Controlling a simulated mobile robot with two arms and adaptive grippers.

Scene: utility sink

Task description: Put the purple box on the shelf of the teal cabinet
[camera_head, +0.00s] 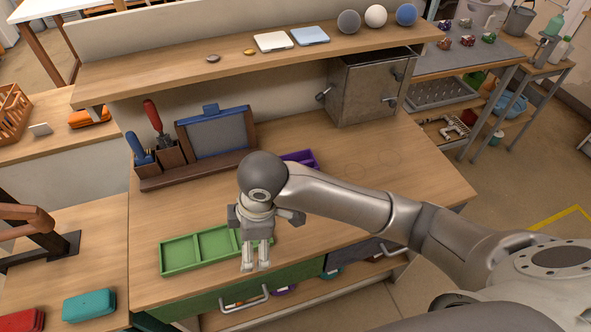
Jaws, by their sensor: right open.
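A purple open box or tray (302,158) lies on the workbench, partly hidden behind my right arm, so I cannot see its full shape. My right gripper (256,268) points down at the front of the bench, over the right part of a green divided tray (181,255). It is open, with nothing seen between its fingers. It is apart from the purple box, which is farther back and to the right. No teal cabinet can be made out. A grey metal cabinet (362,92) stands at the back right of the bench. My left gripper is not in view.
A wooden holder with tools and a dark framed panel (218,135) stands at the back left. A raised shelf (190,72) runs behind, bearing several balls and small items. A teal case (88,305) lies lower left. The bench's right part (420,175) is clear.

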